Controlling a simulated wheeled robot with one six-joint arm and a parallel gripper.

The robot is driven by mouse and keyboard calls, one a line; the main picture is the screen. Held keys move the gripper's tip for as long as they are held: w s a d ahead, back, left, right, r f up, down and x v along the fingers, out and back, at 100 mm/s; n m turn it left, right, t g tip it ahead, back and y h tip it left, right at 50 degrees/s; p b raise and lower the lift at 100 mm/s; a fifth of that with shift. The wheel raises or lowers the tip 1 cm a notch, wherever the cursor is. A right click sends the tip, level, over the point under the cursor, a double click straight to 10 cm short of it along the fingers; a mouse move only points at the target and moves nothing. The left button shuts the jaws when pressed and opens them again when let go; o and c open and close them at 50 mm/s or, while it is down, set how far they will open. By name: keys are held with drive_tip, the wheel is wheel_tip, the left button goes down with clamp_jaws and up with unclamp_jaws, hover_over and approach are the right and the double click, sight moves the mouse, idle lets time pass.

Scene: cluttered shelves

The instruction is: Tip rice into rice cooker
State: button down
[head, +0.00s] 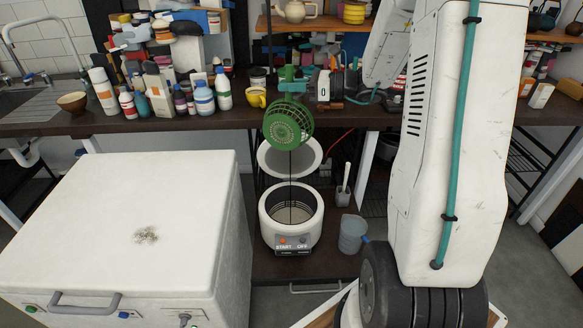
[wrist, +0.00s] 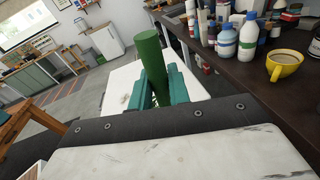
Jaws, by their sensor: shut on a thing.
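My gripper (head: 292,86) has teal fingers shut on the upright green handle of a green strainer (head: 289,128). The handle (wrist: 150,55) also shows between the teal fingers in the wrist view. The strainer is tilted and hangs above the white rice cooker (head: 291,236), in front of its raised lid (head: 266,158). The cooker's mouth is open. A thin dark vertical line runs from the strainer down into it. I cannot tell whether rice is in the strainer. A small pale pile, possibly rice grains (head: 145,235), lies on the white chest.
The white chest (head: 90,190) stands left of the cooker. Behind is a dark counter (head: 225,117) with several bottles and a yellow mug (head: 257,97).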

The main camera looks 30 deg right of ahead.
drive_tip(key=shift+w+d+m, duration=0.7)
drive_tip(key=shift+d, duration=0.25)
